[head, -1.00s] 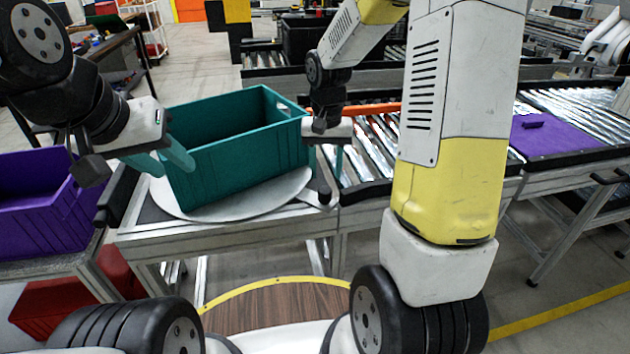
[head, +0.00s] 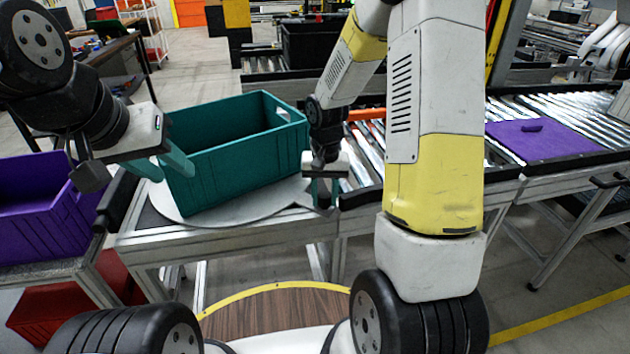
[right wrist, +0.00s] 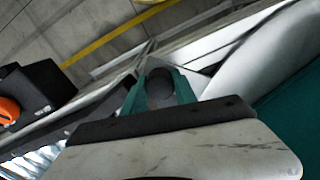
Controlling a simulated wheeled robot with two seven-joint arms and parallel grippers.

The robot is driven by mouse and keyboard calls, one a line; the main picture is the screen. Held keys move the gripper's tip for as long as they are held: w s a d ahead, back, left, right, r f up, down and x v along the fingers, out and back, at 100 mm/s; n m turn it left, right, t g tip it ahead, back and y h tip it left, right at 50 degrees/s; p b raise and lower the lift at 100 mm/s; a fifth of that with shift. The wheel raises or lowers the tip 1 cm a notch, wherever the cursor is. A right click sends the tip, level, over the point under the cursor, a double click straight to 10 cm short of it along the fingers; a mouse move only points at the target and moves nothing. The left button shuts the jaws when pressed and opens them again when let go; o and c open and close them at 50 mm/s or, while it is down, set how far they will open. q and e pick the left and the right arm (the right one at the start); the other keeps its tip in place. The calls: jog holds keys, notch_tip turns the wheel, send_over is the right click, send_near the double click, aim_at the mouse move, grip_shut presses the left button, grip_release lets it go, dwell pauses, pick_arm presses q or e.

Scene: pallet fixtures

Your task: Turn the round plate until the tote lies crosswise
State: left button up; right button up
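The teal tote (head: 240,165) stands upright on the round grey plate (head: 255,212), set at an angle, its right end farther away than its left. The tote's edge also shows in the right wrist view (right wrist: 295,115). A dark upright peg (right wrist: 160,88) is at the plate's right side. My right gripper (head: 323,192) points down there, open, with a teal finger on each side of the peg; I cannot tell whether either touches it. My left gripper (head: 162,165) is open and empty at the tote's left end, one finger overlapping its near corner in view.
A purple bin (head: 45,215) stands at the left, above a red bin (head: 70,300). Roller conveyors run behind and to the right, with a purple panel (head: 543,138) on the right one. An orange bar (head: 367,114) lies behind my right gripper.

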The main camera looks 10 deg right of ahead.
grip_shut()
dwell(1.1)
